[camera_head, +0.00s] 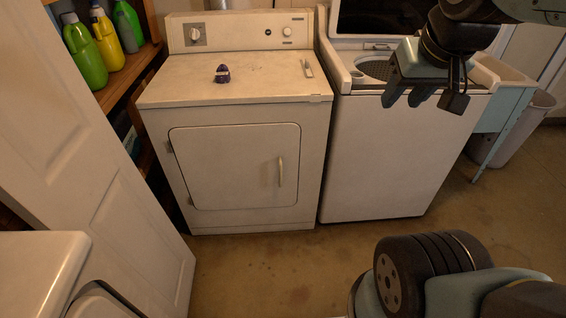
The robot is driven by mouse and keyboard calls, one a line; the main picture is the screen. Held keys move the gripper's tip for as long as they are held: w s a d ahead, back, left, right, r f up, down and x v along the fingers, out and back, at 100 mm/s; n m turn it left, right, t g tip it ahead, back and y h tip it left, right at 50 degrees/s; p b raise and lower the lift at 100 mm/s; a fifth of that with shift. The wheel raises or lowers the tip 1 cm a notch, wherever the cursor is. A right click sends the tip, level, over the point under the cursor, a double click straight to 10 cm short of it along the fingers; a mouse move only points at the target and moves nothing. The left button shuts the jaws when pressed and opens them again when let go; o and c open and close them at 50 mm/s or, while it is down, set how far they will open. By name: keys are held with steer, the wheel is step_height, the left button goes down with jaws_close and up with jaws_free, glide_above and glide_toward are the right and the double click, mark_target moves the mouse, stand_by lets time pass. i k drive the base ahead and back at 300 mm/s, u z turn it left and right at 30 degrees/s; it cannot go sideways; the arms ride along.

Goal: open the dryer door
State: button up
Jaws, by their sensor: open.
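The white dryer (230,110) stands at the back, left of the middle. Its door (225,170) is a rounded panel on the front and looks closed. A pale upright handle (281,171) is on the door's right side; small hinge-like pieces show at its left edge. My gripper (421,98) is open and empty at the upper right, with its dark fingers pointing down. It appears in front of the washer, to the right of and above the door handle, well apart from it.
A top-loading washer (395,150) with its lid up stands right of the dryer. A white panel door (110,150) and a shelf with bottles (104,40) are at left. Floor (270,262) before the dryer is clear.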

mark_target(244, 166)
steer(key=i, duration=0.9)
steer(key=u, duration=0.05)
